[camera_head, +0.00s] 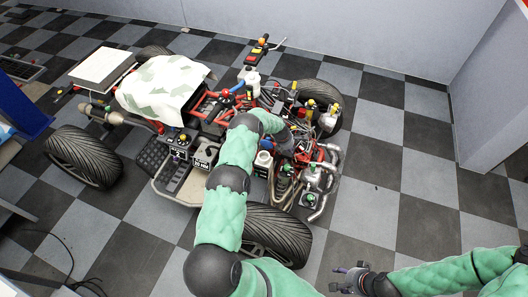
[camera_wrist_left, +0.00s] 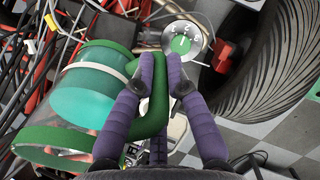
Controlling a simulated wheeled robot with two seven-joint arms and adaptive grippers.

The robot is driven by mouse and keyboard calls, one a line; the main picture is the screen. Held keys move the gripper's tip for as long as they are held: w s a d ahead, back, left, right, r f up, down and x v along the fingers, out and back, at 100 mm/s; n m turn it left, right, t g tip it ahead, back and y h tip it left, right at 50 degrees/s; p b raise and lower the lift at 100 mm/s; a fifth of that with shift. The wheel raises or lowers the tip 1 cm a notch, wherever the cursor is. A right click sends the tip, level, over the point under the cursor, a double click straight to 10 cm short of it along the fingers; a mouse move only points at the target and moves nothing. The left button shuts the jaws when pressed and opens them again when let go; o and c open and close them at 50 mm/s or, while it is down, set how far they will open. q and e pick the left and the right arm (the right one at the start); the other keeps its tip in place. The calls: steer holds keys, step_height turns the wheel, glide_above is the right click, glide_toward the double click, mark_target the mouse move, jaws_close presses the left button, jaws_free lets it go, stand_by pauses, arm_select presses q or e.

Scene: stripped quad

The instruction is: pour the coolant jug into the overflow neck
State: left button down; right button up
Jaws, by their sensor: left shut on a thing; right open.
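My left gripper (camera_wrist_left: 162,66) has its purple fingers around the green handle of the coolant jug (camera_wrist_left: 88,92). The jug is tilted, with its green and teal body to the left of the fingers in the left wrist view. A round silver fitting (camera_wrist_left: 184,42) with a green centre lies just beyond the fingertips; it may be the overflow neck, but I cannot tell for sure. In the head view the left gripper (camera_head: 286,143) is over the engine area and the jug is largely hidden. My right gripper (camera_head: 350,278) is open and empty above the floor at bottom right.
The stripped quad (camera_head: 176,186) fills the middle, with hoses, wires and bent metal pipes (camera_head: 327,172) around the engine. Large black tyres (camera_head: 277,235) stand at its corners. A camouflage cloth (camera_head: 163,86) covers part of it. The checkered floor at right is clear up to the grey wall.

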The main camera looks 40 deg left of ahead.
arm_select(q)
steer(key=shift+s+a+r+t, duration=0.1)
steer(key=shift+s+t, duration=0.15)
steer(key=shift+t, duration=0.05)
steer(key=shift+s+a+r+h, duration=0.1)
steer(key=shift+s+r+h, duration=0.05)
steer(key=shift+h, duration=0.15)
steer(key=shift+s+r+t+b, duration=0.1)
steer(key=shift+s+t+b, duration=0.05)
steer(key=shift+t+b, duration=0.15)
steer(key=b, duration=0.2)
steer(key=t+b, duration=0.1)
steer(key=shift+s+a+r+h+b, duration=0.15)
steer(key=shift+a+r+h+b, duration=0.05)
steer(key=shift+r+h+b, duration=0.15)
steer(key=t+b, duration=0.1)
steer(key=b, duration=0.7)
steer(key=t+h+b, duration=0.1)
steer(key=t+b, duration=0.1)
steer(key=b, duration=0.6)
steer(key=shift+s+a+m, duration=0.15)
steer(key=shift+s+m, duration=0.15)
steer(key=shift+s, duration=0.05)
arm_select(e)
step_height(320, 180, down, 20)
steer(key=shift+w+d, duration=0.15)
steer(key=shift+w, duration=0.05)
